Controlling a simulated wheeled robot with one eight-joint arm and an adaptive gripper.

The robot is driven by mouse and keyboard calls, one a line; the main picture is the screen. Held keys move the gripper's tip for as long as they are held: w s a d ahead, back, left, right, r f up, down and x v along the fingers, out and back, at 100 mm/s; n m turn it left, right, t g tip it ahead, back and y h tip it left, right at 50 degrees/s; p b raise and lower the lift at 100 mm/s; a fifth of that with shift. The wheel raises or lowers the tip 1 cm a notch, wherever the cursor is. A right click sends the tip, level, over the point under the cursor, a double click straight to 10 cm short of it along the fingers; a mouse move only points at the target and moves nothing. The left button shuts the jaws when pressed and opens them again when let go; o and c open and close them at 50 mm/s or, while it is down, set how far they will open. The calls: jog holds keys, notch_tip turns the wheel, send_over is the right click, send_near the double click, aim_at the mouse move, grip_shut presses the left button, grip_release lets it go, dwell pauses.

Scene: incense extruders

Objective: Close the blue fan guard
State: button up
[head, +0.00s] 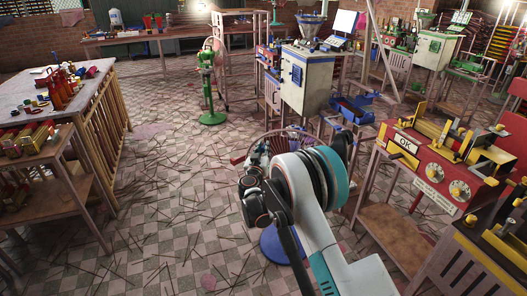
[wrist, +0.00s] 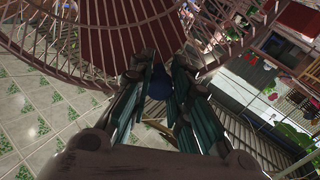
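In the head view a fan with a blue round base (head: 280,246) stands on the floor, mostly hidden behind my arm. Part of its wire guard (head: 298,143) shows behind my wrist. In the wrist view the guard's curved wires (wrist: 75,30) fill the top, with more wires to the upper right. My gripper (wrist: 160,68) points at this cage; its two fingers are apart, with a narrow gap and a dark blue patch showing between them. In the head view my gripper (head: 250,155) is small, beside the guard. Whether the fingers touch the wires I cannot tell.
A green fan (head: 210,88) stands on open floor further back. A red machine (head: 437,168) on a table is close on the right, and a grey-white machine (head: 305,80) stands behind. A cluttered table (head: 97,92) is on the left. Thin sticks litter the tiled floor (head: 180,215).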

jog(key=o, duration=0.4)
jog(key=shift+d, duration=0.2)
jog(key=shift+o, duration=0.5)
jog(key=s, duration=1)
jog(key=shift+s+a, duration=0.3)
jog(key=shift+a, duration=0.15)
jog(key=shift+s+a+f, duration=0.1)
jog(key=shift+s+a, duration=0.15)
jog(key=shift+s, duration=0.3)
jog(key=shift+d, duration=0.55)
